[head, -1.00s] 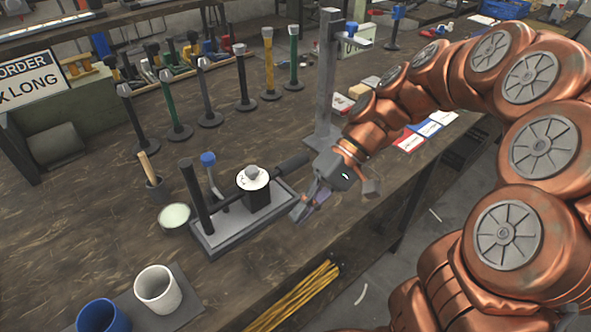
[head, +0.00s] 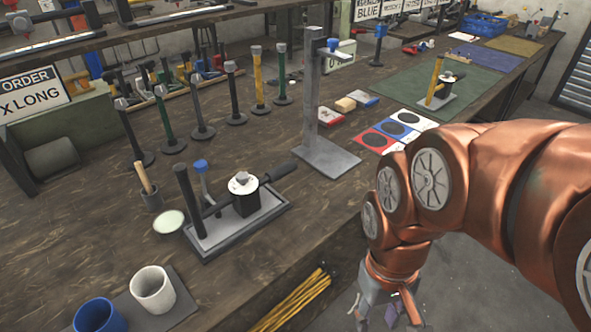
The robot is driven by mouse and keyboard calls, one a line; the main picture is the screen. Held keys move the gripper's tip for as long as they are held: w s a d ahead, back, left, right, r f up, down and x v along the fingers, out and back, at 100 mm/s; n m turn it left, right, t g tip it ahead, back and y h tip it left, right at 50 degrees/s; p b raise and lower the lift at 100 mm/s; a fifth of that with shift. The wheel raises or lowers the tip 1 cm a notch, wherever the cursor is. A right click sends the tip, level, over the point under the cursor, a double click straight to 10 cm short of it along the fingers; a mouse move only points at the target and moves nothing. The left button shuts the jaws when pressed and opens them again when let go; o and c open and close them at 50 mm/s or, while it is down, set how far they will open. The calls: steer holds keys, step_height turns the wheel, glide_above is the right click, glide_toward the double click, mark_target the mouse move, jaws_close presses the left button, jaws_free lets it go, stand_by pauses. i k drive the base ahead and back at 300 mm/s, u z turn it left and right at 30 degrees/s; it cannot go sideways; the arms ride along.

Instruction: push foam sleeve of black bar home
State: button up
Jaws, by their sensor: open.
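A rivet press stands on a grey base plate (head: 205,247) near the table's front. My gripper (head: 387,312) is open and empty, low at the bottom of the head view, past the table's front edge and well apart from the sleeve.
A tall grey stand (head: 312,90) rises behind the press. Several upright bars stand at the back left. A white cup (head: 153,291), a blue cup (head: 98,316) and a wooden-handled brush pot (head: 151,201) are front left. A yellow-bar press (head: 437,85) stands on a green mat (head: 400,85).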

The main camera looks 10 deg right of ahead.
mark_target(278, 172)
steer(key=z, duration=0.8)
steer(key=k, duration=0.85)
steer(key=u, duration=1.4)
